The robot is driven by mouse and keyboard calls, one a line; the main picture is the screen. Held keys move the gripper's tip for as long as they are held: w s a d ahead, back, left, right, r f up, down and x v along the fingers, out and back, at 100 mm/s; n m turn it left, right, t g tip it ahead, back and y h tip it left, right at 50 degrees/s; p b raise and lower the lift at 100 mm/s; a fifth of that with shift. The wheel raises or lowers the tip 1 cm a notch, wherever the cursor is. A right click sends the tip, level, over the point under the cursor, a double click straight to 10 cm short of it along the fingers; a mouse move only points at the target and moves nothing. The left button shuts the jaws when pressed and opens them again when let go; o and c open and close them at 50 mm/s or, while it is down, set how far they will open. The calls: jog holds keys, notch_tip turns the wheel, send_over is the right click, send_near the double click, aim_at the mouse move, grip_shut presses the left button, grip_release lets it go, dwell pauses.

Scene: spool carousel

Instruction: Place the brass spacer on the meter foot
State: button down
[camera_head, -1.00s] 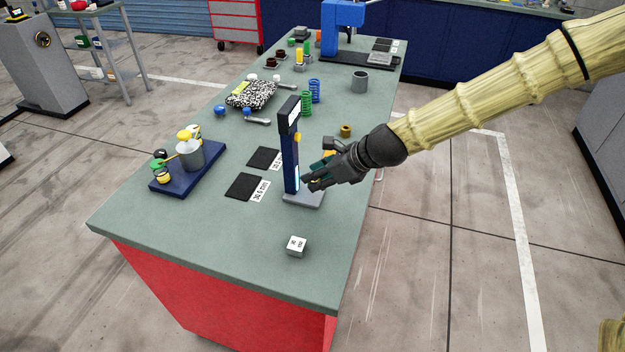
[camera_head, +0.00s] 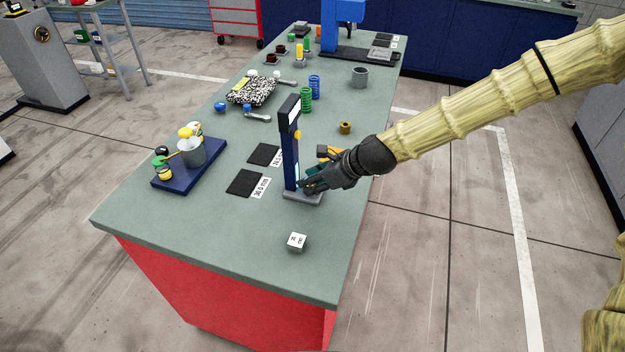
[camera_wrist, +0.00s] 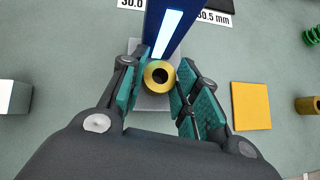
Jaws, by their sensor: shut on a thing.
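The brass spacer (camera_wrist: 149,84) is a yellow ring between the teal finger pads of my gripper (camera_wrist: 157,80) in the wrist view. The gripper is shut on it. The meter is a dark blue upright post (camera_head: 290,165) with a lit strip, standing on a grey foot (camera_head: 304,199). In the head view my gripper (camera_head: 307,186) is low beside the post, over the foot. In the wrist view the spacer overlaps the grey foot (camera_wrist: 150,104), in front of the post. I cannot tell whether the spacer touches the foot.
Two black pads (camera_head: 246,183) with labels lie left of the meter. A white marked cube (camera_head: 297,242) stands in front. Another brass ring (camera_head: 345,127) and an orange square (camera_wrist: 251,106) lie beyond my gripper.

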jog(key=shift+f, duration=0.1)
jog(key=c, duration=1.1)
grip_release()
jog(key=shift+o, duration=0.2)
jog(key=b+v, duration=0.1)
jog(key=v, duration=1.1)
jog(key=shift+b, duration=0.3)
